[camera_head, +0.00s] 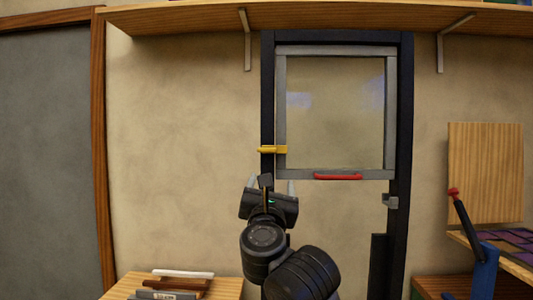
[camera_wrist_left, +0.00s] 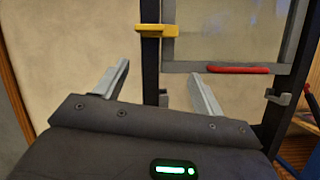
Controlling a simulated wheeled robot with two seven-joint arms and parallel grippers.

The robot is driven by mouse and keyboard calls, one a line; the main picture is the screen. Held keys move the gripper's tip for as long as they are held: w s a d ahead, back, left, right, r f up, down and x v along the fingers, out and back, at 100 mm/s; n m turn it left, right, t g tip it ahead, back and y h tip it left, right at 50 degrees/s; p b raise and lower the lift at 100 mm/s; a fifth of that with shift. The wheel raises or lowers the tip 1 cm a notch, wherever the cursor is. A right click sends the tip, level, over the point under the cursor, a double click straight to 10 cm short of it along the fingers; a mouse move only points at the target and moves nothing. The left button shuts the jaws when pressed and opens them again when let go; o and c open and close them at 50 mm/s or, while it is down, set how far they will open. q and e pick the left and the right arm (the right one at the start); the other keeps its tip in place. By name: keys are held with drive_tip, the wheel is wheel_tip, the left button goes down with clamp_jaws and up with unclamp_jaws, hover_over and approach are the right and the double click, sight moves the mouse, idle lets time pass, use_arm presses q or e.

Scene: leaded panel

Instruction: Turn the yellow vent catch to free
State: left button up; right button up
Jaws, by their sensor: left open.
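The yellow vent catch (camera_head: 272,149) sits on the left black post and lies level, reaching over the left edge of the grey vent frame (camera_head: 280,110). It also shows near the top of the left wrist view (camera_wrist_left: 157,31). A red handle (camera_head: 338,177) runs along the vent's bottom rail. My left gripper (camera_head: 271,186) is open and empty, below the catch and apart from it. In the left wrist view its two fingers (camera_wrist_left: 159,76) point up, spread apart, with the catch beyond them. My right gripper is not in view.
A grey bracket (camera_head: 390,201) is on the right black post (camera_head: 404,130). A wooden shelf (camera_head: 340,17) runs above. A low table with bars (camera_head: 182,284) stands at lower left. A wooden board (camera_head: 485,170) and a blue stand (camera_head: 486,270) are at right.

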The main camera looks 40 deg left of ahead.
sight(273, 150)
use_arm(q)
drive_tip(key=w+a+r+n+p, duration=0.1)
drive_tip(key=w+a+r, duration=0.2)
drive_tip(key=w+a+r+n, duration=0.2)
drive_tip(key=w+a+r, duration=0.1)
drive_tip(key=shift+w+a+r+y+p, duration=0.1)
drive_tip(key=shift+a+r+y+p, duration=0.2)
drive_tip(key=shift+p, duration=0.1)
idle(0.4)
drive_tip(key=c, duration=1)
